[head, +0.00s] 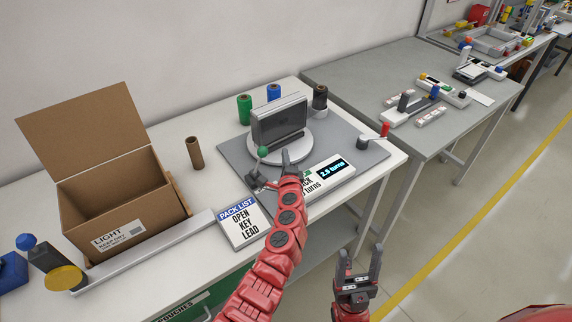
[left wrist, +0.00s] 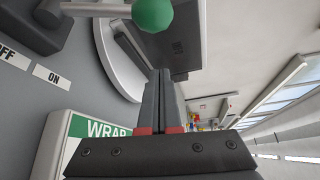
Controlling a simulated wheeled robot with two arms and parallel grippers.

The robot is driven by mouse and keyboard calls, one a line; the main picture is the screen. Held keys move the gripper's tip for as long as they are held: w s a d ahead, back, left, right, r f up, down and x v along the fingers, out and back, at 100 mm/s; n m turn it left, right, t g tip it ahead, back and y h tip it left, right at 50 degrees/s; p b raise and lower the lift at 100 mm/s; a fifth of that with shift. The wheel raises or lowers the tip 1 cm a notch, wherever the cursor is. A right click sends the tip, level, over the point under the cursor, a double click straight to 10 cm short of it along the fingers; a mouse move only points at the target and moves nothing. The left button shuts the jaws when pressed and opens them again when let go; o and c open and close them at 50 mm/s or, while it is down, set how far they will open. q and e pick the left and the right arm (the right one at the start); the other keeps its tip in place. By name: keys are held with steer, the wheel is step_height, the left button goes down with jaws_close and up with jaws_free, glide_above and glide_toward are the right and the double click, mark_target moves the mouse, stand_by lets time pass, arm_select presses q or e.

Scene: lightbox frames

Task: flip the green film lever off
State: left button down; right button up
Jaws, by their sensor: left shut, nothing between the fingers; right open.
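The green film lever is a green ball (head: 262,152) on a grey stem rising from a dark base (head: 255,178) on the grey mat, left of the turntable. In the left wrist view the green ball (left wrist: 152,14) and its stem (left wrist: 95,9) are close, at the top edge. The OFF label (left wrist: 8,56) and ON label (left wrist: 52,77) lie beside the base. My left gripper (head: 288,158) is shut and empty, just right of the ball; its fingers (left wrist: 158,95) look apart from it. I cannot tell the lever's exact setting. My right gripper (head: 360,262) is open and empty, in front of the table.
A dark screen-like object (head: 280,120) stands on the white turntable (head: 308,148). Green (head: 244,109), blue and dark rolls stand behind. A wrap counter reading 2.0 turns (head: 332,172), a pack list (head: 240,222), a red-knobbed crank (head: 374,139) and an open carton (head: 120,205) are around.

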arm_select(q)
steer(key=a+p, duration=0.3)
steer(key=shift+s+a+r, duration=0.1)
steer(key=shift+a+r, duration=0.25)
steer(key=shift+a, duration=0.05)
steer(key=s+a+n+t+y+b, duration=0.1)
steer(key=n+b, duration=0.4)
steer(key=b, duration=0.9)
steer(key=s+a+r+n+t+y+b, duration=0.1)
steer(key=s+a+n+t+b, duration=0.2)
steer(key=b, duration=1.1)
steer(key=shift+a+r+n+t, duration=0.25)
steer(key=shift+a+n+t, duration=0.25)
steer(key=shift+a+n, duration=0.95)
steer(key=shift+r, duration=0.15)
